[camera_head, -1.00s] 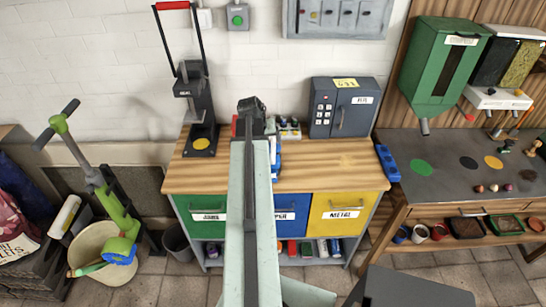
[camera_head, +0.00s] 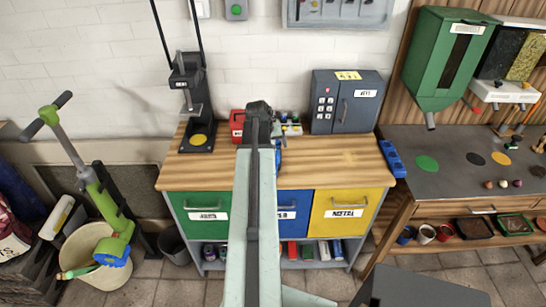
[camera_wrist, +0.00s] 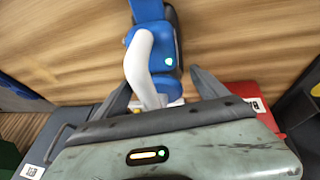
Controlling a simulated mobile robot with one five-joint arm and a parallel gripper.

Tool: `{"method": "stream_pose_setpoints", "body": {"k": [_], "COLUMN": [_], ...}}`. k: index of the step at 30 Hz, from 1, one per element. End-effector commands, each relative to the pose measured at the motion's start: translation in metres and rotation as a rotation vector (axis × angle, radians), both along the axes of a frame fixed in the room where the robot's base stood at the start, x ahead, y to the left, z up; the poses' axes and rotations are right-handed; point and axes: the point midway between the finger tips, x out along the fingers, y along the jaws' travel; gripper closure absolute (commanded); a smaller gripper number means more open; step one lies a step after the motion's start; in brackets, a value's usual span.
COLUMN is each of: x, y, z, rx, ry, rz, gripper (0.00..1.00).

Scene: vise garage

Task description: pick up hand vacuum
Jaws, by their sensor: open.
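The hand vacuum is blue with a white handle. In the wrist view the hand vacuum (camera_wrist: 140,62) lies on the wooden bench top, its handle between the two dark fingers of my gripper (camera_wrist: 158,84). The fingers are apart, one on each side, and I cannot tell whether either touches it. In the head view only a bit of blue from the hand vacuum (camera_head: 278,152) shows to the right of my arm, which hides the rest. The fingertips are hidden in the head view behind the end of my arm.
A red box (camera_head: 237,124) stands close on the left and a dark safe (camera_head: 346,102) on the right of the bench (camera_head: 350,155). A lever press (camera_head: 193,100) stands at the left end. A blue block (camera_head: 391,158) lies at the bench's right edge.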

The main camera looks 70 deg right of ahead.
Motion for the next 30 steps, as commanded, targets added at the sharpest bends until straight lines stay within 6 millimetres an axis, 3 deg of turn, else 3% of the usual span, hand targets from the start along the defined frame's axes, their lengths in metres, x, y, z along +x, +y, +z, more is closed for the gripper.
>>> {"method": "stream_pose_setpoints", "body": {"k": [1,9,10,21,30], "x": [0.0,0.001,0.001,0.001,0.001], "y": [0.0,0.0,0.0,0.0,0.0], "z": [0.001,0.001,0.001,0.007,0.052], "rx": [0.0,0.0,0.0,-0.001,-0.001], "ry": [0.0,0.0,0.0,0.0,0.0], "rz": [0.0,0.001,0.001,0.001,0.001], "gripper": [0.2,0.95,1.0,1.0,1.0]}}
